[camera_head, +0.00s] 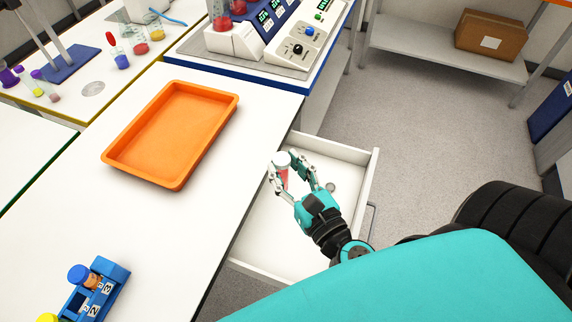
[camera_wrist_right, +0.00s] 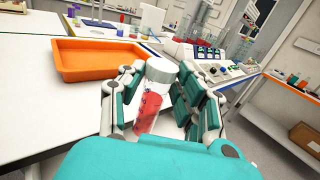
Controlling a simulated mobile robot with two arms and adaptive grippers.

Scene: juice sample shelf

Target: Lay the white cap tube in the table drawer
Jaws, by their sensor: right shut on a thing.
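The white cap tube (camera_head: 283,162) has a white cap and red contents. My right gripper (camera_head: 291,173) is shut on it, over the open table drawer (camera_head: 268,238). In the right wrist view the tube (camera_wrist_right: 150,103) stands roughly upright, slightly tilted, between the two fingers of the gripper (camera_wrist_right: 153,100). The drawer is white and pulled out from under the white table. I cannot tell whether the tube touches the drawer floor. My left gripper is not in view.
An orange tray (camera_head: 172,133), empty, lies on the table beside the drawer. A blue numbered rack (camera_head: 94,290) with a blue-capped tube is at the lower left. A small grey disc (camera_head: 330,186) shows in the drawer. The drawer's front part is clear.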

